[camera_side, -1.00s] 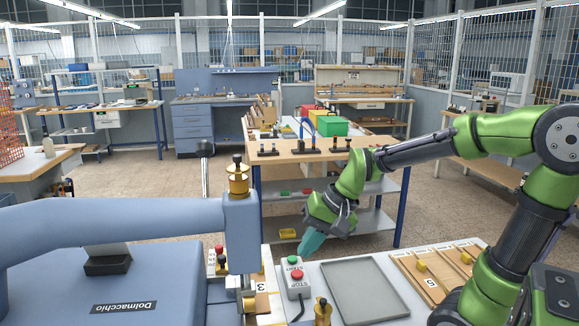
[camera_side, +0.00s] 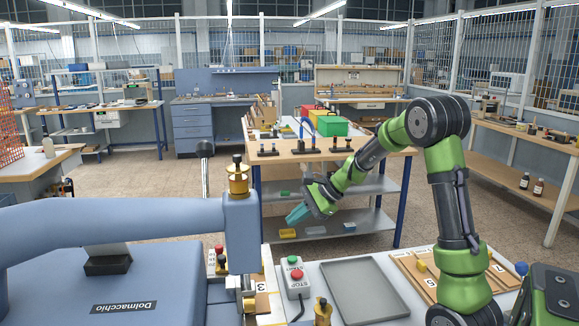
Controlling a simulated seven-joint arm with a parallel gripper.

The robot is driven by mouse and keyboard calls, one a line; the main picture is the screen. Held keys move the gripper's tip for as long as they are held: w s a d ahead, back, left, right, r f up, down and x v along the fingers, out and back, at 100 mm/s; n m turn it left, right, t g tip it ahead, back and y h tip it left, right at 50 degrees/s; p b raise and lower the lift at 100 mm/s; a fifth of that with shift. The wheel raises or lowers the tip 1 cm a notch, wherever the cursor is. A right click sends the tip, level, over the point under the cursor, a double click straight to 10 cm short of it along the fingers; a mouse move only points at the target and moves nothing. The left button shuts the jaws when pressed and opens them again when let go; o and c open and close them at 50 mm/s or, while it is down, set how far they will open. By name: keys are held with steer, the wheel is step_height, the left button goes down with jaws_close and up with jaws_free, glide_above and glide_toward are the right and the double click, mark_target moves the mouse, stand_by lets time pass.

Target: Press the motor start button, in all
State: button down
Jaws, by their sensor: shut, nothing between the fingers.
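The push-button box (camera_side: 297,287) stands at the left end of the white work table, beside the blue press. It has a green button (camera_side: 292,260) on top and a red button (camera_side: 296,274) below it, beside a STOP label. The green one appears to be the start button; the writing near it is too small to read. My gripper (camera_side: 294,217) has teal fingers, shut and empty. In the picture it is above the box, pointing down and left, clear of both buttons.
The blue press (camera_side: 240,235) stands close on the left. A grey tray (camera_side: 365,292) lies right of the box, with a wooden numbered board (camera_side: 410,266) beyond it. A second red-buttoned box (camera_side: 219,254) stands behind the press column. A workbench (camera_side: 290,156) stands behind.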

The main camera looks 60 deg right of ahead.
mark_target(296, 258)
steer(key=shift+f, duration=4.4)
steer(key=shift+f, duration=0.15)
steer(key=shift+f, duration=0.25)
